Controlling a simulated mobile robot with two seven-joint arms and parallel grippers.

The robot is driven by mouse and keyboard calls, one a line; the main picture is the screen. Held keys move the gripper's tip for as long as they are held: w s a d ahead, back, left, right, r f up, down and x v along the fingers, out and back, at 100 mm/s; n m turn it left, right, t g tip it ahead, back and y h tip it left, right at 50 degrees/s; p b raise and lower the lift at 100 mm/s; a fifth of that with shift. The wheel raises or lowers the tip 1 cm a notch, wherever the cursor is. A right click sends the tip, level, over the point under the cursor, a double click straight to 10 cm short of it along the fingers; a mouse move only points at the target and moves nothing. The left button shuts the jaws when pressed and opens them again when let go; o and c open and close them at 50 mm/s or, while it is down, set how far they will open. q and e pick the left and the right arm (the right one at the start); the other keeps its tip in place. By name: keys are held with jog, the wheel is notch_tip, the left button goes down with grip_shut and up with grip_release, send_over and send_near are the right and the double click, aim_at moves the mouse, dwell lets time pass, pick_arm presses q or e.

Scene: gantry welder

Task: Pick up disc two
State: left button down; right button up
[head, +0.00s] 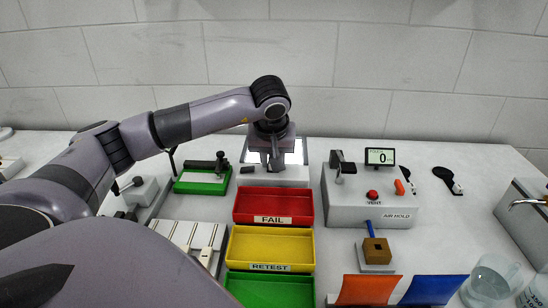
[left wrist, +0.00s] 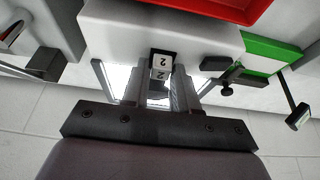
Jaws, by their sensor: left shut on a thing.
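My left gripper (head: 273,162) reaches down at the back of the table, in front of a lit white panel (head: 294,152) and over a pale block (head: 275,179). In the left wrist view its two fingers (left wrist: 159,91) are shut on a small pale piece marked 2 (left wrist: 159,73), which I take to be disc two. Its round shape cannot be made out. A dark-bordered label, also marked 2 (left wrist: 161,56), shows just beyond it on the pale block. In the head view the gripper hides the piece. I cannot tell whether it touches the block. My right gripper is not in view.
In front stand a red FAIL tray (head: 273,188), a yellow RETEST tray (head: 271,246) and a green tray (head: 270,290). A grey AIR HOLD box (head: 345,212) stands to the right, a green-based fixture (head: 203,187) to the left. A glass beaker (head: 490,284) is at the right front.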

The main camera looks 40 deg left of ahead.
pick_arm(q)
notch_tip(320, 180, up, 20)
jog(key=p, duration=0.2)
dwell(0.4)
